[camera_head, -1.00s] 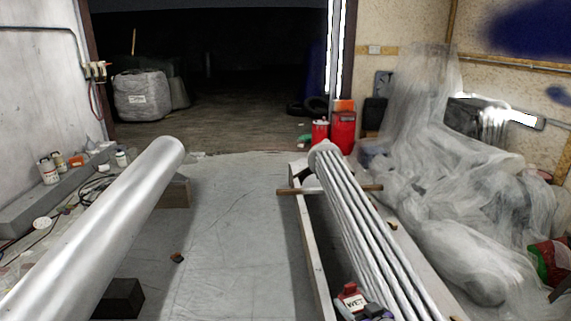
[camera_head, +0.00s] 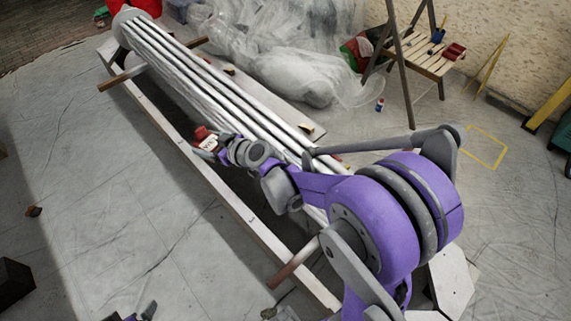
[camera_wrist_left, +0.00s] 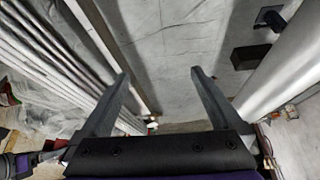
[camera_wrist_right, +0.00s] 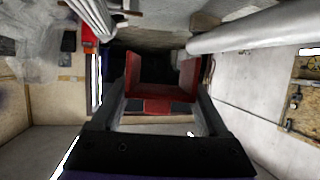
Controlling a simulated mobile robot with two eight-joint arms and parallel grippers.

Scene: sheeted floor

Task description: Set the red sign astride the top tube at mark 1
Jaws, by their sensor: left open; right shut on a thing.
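The red sign (camera_head: 202,133), with a white lettered patch, is held in my right gripper (camera_head: 219,147), left of the long bundle of silver tubes (camera_head: 195,80). In the right wrist view the sign (camera_wrist_right: 158,106) shows as red folded panels between the fingers. In the head view it looks apart from the tubes, but its height over them is unclear. I cannot make out mark 1 on the top tube. My left gripper (camera_head: 143,313) is at the bottom edge of the head view. In the left wrist view its fingers (camera_wrist_left: 160,75) are spread and empty.
The tubes lie in a long frame (camera_head: 232,215) with wooden crosspieces (camera_head: 122,78). Crumpled plastic sheeting (camera_head: 300,65) lies behind. A slatted stool (camera_head: 425,62) stands at the upper right, near a yellow floor outline (camera_head: 486,147). A dark block (camera_head: 14,282) is at left; floor between is mostly clear.

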